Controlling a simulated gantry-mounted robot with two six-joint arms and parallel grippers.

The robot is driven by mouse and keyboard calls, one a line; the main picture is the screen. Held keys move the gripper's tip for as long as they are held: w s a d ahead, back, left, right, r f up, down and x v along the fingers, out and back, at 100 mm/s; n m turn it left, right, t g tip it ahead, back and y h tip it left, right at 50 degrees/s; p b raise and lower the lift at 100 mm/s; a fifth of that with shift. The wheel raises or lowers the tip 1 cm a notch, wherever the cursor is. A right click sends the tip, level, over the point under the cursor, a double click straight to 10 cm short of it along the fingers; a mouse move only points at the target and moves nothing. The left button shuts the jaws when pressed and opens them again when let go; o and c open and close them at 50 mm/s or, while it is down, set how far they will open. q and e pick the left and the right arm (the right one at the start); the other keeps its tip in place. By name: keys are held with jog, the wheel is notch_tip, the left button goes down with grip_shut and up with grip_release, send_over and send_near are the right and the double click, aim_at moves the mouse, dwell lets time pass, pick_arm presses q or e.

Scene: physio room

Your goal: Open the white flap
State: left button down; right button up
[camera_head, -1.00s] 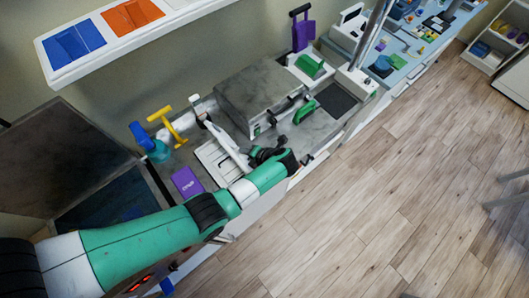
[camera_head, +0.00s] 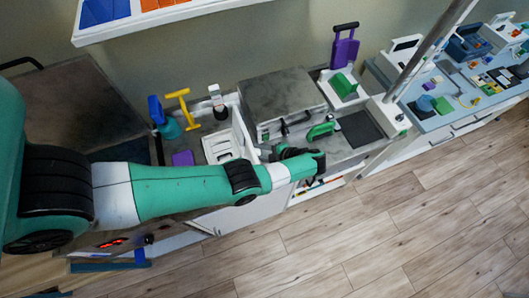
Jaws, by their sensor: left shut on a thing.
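A white flap-like front panel (camera_head: 247,213) shows below the counter edge, partly covered by my left arm. An opening (camera_head: 320,188) in the counter front with orange and dark contents is to its right. My left gripper (camera_head: 308,160) is dark and shut, at the counter's front edge. It seems to hold the edge of the white flap, but the contact is hidden behind the gripper. My right gripper is not in view.
A slotted white tray (camera_head: 222,147), yellow handle (camera_head: 184,107), blue bottle (camera_head: 157,110) and purple box (camera_head: 183,158) lie behind my arm. A grey box (camera_head: 283,95) and green handle (camera_head: 320,131) stand close to the gripper. The wooden floor (camera_head: 400,225) is clear.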

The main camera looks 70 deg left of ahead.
pick_arm(q)
jog(key=shift+c, duration=2.3)
grip_release()
jog(key=b+v, duration=0.2)
jog(key=v, duration=0.9)
jog(key=shift+r, duration=0.25)
jog(key=shift+d, duration=0.15)
